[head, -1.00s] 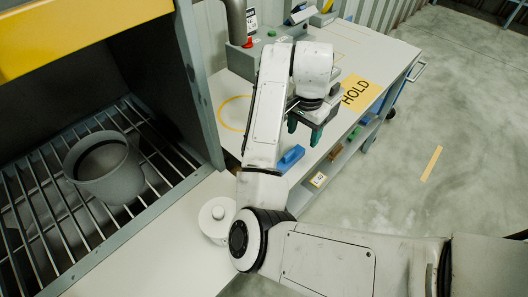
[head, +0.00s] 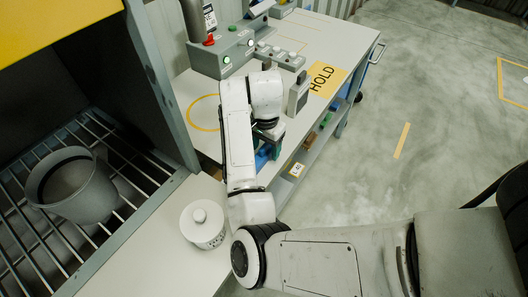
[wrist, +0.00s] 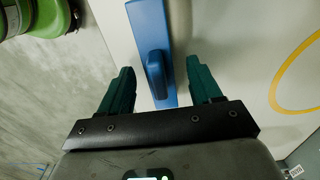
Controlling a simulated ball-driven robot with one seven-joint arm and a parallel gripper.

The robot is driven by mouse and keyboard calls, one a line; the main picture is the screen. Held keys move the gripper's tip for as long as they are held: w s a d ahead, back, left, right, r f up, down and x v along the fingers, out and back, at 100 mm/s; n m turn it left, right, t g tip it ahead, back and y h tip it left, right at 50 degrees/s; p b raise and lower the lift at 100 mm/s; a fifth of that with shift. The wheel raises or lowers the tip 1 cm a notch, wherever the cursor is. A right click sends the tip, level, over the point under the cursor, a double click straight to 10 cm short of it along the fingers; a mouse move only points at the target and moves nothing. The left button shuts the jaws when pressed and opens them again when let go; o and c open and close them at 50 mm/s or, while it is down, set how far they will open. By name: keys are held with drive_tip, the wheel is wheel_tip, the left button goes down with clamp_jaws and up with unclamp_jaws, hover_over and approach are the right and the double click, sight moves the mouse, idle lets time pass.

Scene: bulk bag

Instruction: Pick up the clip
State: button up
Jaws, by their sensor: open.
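The clip looks like a blue flat bar with a raised rounded grip. In the wrist view the clip (wrist: 152,35) lies on a pale surface, its near end between the green fingers of my gripper (wrist: 160,70). The fingers are open, one on each side, with a gap to the clip on both sides. In the head view my gripper (head: 268,148) is at the near edge of the white workbench, and the blue clip (head: 262,158) is mostly hidden by it.
The workbench (head: 203,90) carries a grey control box (head: 222,55), a small upright grey device (head: 298,92) and a yellow HOLD label (head: 322,80). A white lidded pot (head: 203,225) stands near my arm. A grey pot (head: 75,185) sits on a rack at left. Open floor lies right.

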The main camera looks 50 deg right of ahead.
drive_tip(key=shift+f, duration=0.5)
drive_tip(key=c, duration=1.1)
drive_tip(key=shift+r, duration=0.45)
drive_tip(key=s+a+r, duration=0.1)
drive_tip(key=s+r, duration=0.3)
drive_tip(key=s+a+r+p, duration=0.1)
drive_tip(key=s+r, duration=0.3)
drive_tip(key=s, duration=0.1)
drive_tip(key=s+a+r+p, duration=0.1)
drive_tip(key=s+r, duration=0.3)
drive_tip(key=shift+s+a, duration=0.1)
drive_tip(key=shift+s, duration=0.25)
